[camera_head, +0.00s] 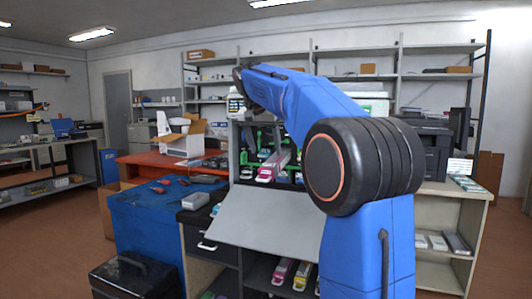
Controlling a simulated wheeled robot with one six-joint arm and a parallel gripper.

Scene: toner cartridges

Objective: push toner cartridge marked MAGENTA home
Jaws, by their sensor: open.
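A toner cartridge with a magenta end (264,174) sticks out of the open front of a printer (234,155), past the green-latched slots around it. Its label is too small to read. The printer's grey front door (270,222) hangs folded down below the opening. My blue arm reaches up and forward from the right and covers the right part of the printer. Its far end bends away at the upper left, and my gripper does not show.
Loose cartridges with magenta and yellow ends (302,276) lie on a shelf below the door. A blue-covered table (140,210) with tools stands to the left, with a black case (135,277) in front. A black printer (430,150) stands on the right counter. Brown floor is open at left.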

